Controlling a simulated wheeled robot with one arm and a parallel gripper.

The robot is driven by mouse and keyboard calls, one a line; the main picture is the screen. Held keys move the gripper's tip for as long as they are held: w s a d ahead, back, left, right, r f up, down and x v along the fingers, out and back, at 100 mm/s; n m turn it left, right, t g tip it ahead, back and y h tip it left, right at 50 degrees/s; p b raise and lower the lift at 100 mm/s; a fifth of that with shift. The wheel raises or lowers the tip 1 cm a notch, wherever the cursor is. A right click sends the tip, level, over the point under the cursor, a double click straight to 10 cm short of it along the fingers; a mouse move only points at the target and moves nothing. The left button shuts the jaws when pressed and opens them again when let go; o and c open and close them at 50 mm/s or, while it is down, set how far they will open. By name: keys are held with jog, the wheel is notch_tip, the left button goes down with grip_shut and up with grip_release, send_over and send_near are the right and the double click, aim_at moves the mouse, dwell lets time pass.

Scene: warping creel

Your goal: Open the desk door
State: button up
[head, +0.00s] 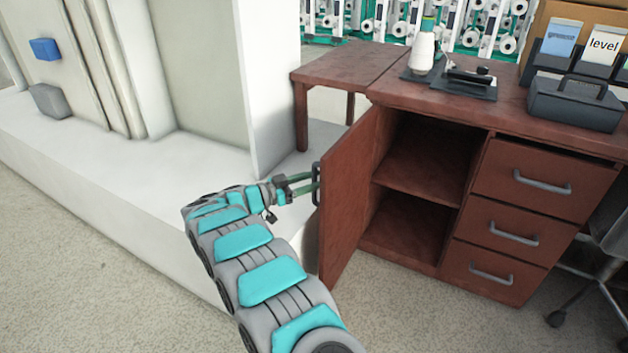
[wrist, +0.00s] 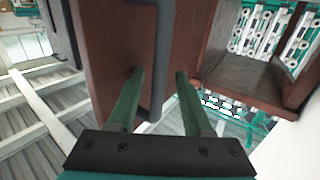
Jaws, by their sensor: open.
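The desk (head: 482,147) is dark reddish-brown wood. Its door (head: 345,200) stands swung wide open on the left of the cabinet, showing an empty two-level compartment (head: 415,185). The door's dark handle (head: 316,183) is on the outer face near the free edge; it also shows in the wrist view (wrist: 160,60). My gripper (head: 314,183) is at the handle, with its green fingers reaching toward the door. In the wrist view my gripper (wrist: 158,78) is open, with the handle's lower part between its two fingers. I cannot tell whether a finger touches it.
Several drawers (head: 538,186) are right of the compartment. A cone of yarn (head: 423,54), a dark box (head: 575,103) and a level sign (head: 604,44) stand on top. A white machine base (head: 150,190) lies left of the door. Bare carpet (head: 400,310) is in front.

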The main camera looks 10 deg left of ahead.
jog(key=shift+a, duration=0.1)
jog(key=b+v, duration=0.1)
jog(key=v, duration=0.6)
jog(key=shift+s+a, duration=0.25)
jog(key=shift+a, duration=0.05)
